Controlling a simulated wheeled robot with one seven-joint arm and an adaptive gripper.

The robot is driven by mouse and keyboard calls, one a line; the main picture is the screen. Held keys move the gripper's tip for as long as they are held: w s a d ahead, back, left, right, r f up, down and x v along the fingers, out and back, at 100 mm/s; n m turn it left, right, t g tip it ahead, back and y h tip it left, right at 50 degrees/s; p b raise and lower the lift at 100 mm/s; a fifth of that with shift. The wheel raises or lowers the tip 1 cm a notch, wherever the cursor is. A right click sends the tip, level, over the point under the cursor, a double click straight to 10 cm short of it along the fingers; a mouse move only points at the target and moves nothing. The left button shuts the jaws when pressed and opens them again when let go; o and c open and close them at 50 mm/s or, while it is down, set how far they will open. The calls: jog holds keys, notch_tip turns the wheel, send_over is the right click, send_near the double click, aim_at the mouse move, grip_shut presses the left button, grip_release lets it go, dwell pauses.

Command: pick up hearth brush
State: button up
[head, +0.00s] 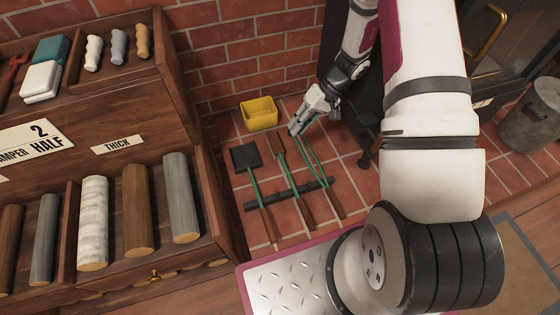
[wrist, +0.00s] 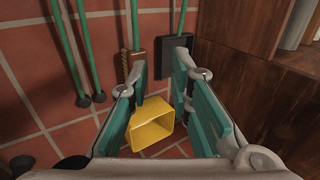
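The hearth brush is most likely the middle tool (head: 277,147), with a brown head, green shaft and wooden handle. In the wrist view its brown head and bristles (wrist: 133,66) show just beyond the left finger, with a green shaft above. My gripper (head: 297,126) is near the head ends of the tools, right of the brush head. In the wrist view my gripper (wrist: 160,66) has its two teal-padded fingers spread apart, with nothing held between them. The left finger hides part of the brush's surroundings. I cannot tell its exact height above the brush.
A black-headed shovel (head: 245,156) lies left of the brush, and green tongs (head: 312,157) lie right. A dark bar (head: 288,194) crosses the tools. A yellow bin (head: 259,115) stands by the brick wall. A wooden shelf unit (head: 224,205) borders the left, a grey bucket (head: 533,117) the right.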

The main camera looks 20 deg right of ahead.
jog(key=b, duration=0.1)
send_near(282, 159)
jog(key=x, duration=0.1)
jog(key=b+x, duration=0.1)
jog(key=x, duration=0.2)
jog(key=shift+s+f+b, duration=0.25)
jog(key=shift+s+b, duration=0.05)
jog(key=shift+w+b+x, duration=0.15)
jog(key=shift+b+x, duration=0.35)
jog(key=shift+x, duration=1.05)
jog(key=shift+w+b+x, duration=0.15)
jog(key=shift+b+x, duration=0.35)
jog(key=shift+x, duration=1.05)
grip_shut()
